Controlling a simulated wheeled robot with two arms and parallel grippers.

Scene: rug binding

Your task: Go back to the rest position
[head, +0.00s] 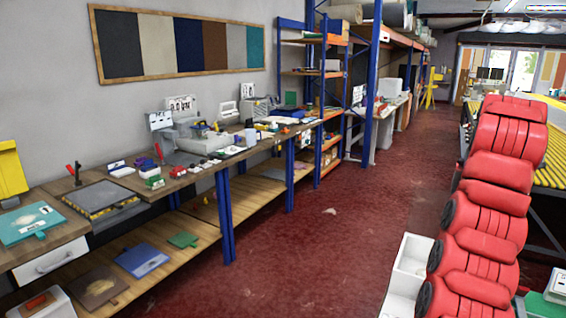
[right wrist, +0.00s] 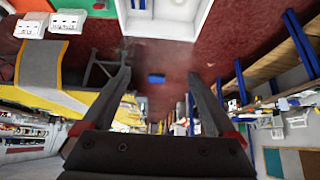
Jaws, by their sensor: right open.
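My right gripper (right wrist: 160,78) shows in the right wrist view with its two dark fingers spread apart. It is open, with nothing between the fingers. Red floor and a small blue patch lie beyond them. In the head view the gripper itself does not show. My left gripper is in neither view. The task names no object.
In the head view a long wooden workbench (head: 55,192) with tools and sample boards runs along the left wall, with a lower shelf (head: 150,285). Blue and orange racking (head: 370,90) stands behind. A white open box (head: 408,262) is at lower right. The red floor aisle (head: 300,240) is clear.

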